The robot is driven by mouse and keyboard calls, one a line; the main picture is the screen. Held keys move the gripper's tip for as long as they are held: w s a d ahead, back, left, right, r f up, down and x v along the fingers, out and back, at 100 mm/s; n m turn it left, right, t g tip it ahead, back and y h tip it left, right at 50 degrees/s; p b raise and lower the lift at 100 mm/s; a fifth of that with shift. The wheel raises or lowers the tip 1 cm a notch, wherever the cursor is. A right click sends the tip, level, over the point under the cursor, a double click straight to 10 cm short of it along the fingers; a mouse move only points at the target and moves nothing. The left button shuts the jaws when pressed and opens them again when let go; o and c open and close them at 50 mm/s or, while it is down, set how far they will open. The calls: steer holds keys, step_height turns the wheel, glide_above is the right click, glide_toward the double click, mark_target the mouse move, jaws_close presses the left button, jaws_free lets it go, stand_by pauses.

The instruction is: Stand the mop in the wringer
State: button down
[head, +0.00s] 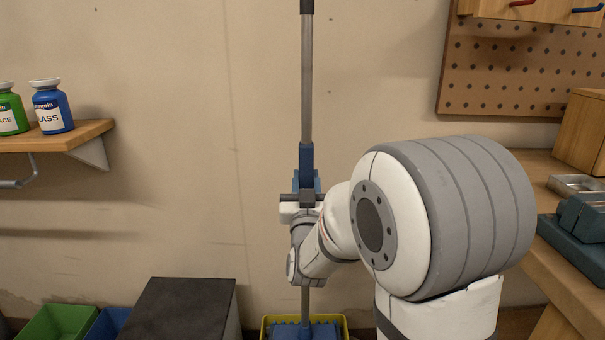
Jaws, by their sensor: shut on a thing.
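The mop (307,85) stands upright in the middle of the head view, with a long grey handle, a dark grip at the top and a blue sleeve. My gripper (304,197) is shut on the mop's handle just below the blue sleeve. The handle runs down behind my wrist to a blue part low in the frame. That blue part sits within the yellow rim of the wringer bucket (345,325), at the bottom edge. I cannot tell whether the blue part is the mop head or the wringer. The bucket's lower part is out of frame.
A dark-topped box (180,305) stands left of the bucket, with a green bin (58,323) further left. A wall shelf (60,137) holds a blue bottle (52,108) and a green one. A workbench (572,285) and pegboard (520,70) are at right. My arm hides the lower right.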

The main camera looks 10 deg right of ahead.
step_height(320, 180, down, 6)
steer(key=b, duration=0.6)
steer(key=shift+a+f, duration=0.1)
steer(key=shift+f, duration=1.45)
steer(key=c, duration=1)
jaws_free()
steer(key=shift+f, duration=0.15)
